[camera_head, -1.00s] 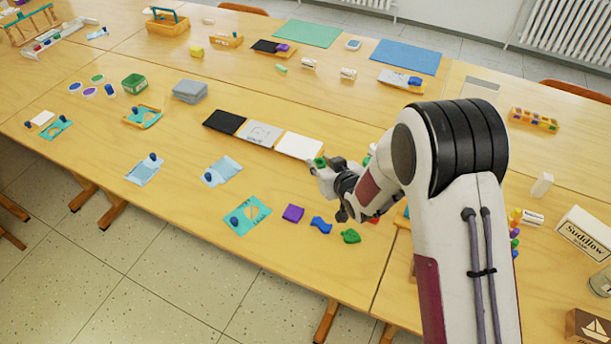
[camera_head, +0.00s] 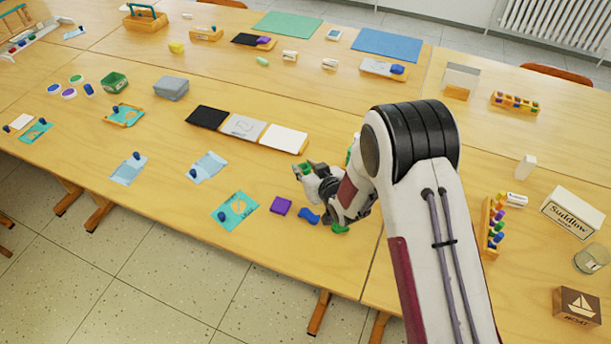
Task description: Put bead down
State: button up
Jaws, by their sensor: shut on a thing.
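My gripper (camera_head: 302,171) is over the near part of the table, close to the front of a white card. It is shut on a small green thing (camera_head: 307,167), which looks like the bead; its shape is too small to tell. The gap between it and the tabletop cannot be judged. A wooden rack (camera_head: 489,243) with several coloured beads (camera_head: 496,227) stands to the right of my arm.
Black (camera_head: 207,117), grey (camera_head: 243,127) and white (camera_head: 284,139) cards lie behind my gripper. Purple (camera_head: 281,206), blue (camera_head: 308,216) and partly hidden green (camera_head: 340,228) pieces lie in front. A teal card (camera_head: 237,210) is at left. A Suddlow box (camera_head: 572,213) stands right.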

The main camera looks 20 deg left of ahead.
jog(key=shift+f, duration=1.8)
jog(key=shift+f, duration=0.1)
jog(key=o, duration=0.8)
jog(key=shift+v, duration=6.1)
